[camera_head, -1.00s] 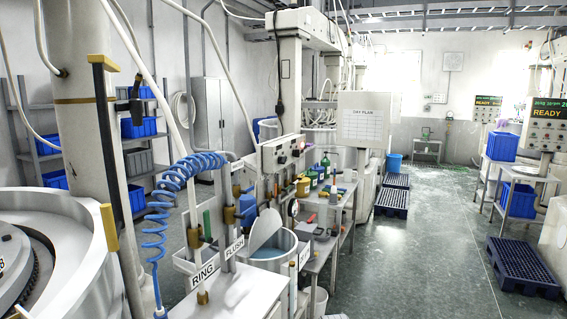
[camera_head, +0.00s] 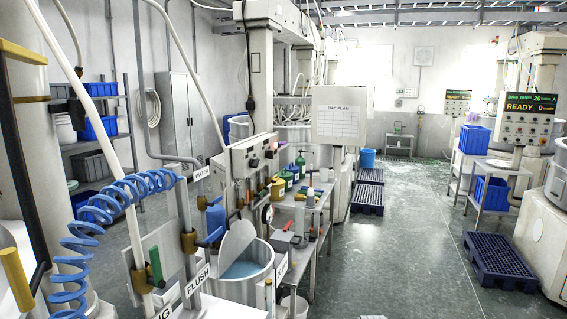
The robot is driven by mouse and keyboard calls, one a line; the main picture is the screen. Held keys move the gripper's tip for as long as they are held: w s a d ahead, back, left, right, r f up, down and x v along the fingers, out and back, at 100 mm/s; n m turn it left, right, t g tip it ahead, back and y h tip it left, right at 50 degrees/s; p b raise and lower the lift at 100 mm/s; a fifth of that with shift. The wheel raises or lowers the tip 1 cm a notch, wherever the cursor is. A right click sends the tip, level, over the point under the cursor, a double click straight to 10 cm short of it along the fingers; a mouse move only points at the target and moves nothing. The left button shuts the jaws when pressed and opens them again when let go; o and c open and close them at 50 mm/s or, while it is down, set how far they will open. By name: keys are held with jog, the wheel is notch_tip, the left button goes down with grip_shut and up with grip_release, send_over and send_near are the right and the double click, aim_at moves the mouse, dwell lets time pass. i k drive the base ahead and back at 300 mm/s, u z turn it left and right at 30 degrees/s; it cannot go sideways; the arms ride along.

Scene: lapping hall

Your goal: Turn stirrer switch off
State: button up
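A grey control box (camera_head: 240,160) with dark round knobs on its front stands above the slurry bench, left of the picture's middle. The stirrer switch may be one of these knobs, but they are too small to tell which, or how it is set. Below the box stands a round tank (camera_head: 262,262) holding pale blue liquid, with a light grey half-disc plate (camera_head: 237,243) tilted up over it. My gripper is not in view.
A blue coiled hose (camera_head: 75,245) and pipes with FLUSH (camera_head: 197,279) and WATER labels stand at the near left. A bench (camera_head: 318,200) with bottles runs behind the tank. The green floor (camera_head: 400,240) is clear to the right; blue pallets (camera_head: 497,262) lie beyond.

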aim_at(253, 163)
jog(key=z, duration=0.55)
jog(key=i, duration=2.55)
jog(key=u, duration=0.75)
